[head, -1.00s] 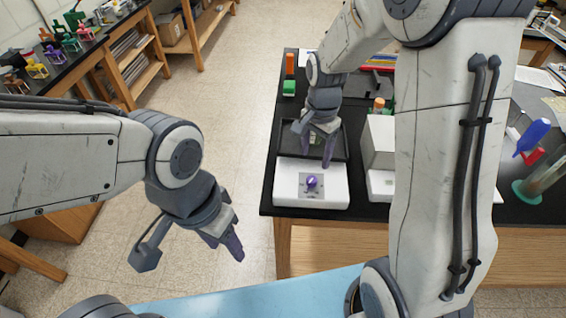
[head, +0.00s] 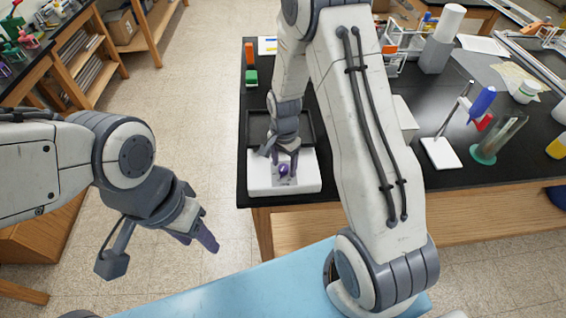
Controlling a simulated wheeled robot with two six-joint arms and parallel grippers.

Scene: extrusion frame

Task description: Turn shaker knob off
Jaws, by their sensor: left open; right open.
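The shaker (head: 308,183) is a white box with a dark tray (head: 312,128) on top, at the left front of the black bench. My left gripper (head: 197,236) is open and empty, out over the floor to the left of the bench.
A green block (head: 251,78) and an orange block stand at the bench's back left. A white stand with a blue clamp (head: 482,103) and a glass cylinder (head: 500,138) are on the right. My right arm hides the bench's middle. A wooden shelf (head: 100,60) is at far left.

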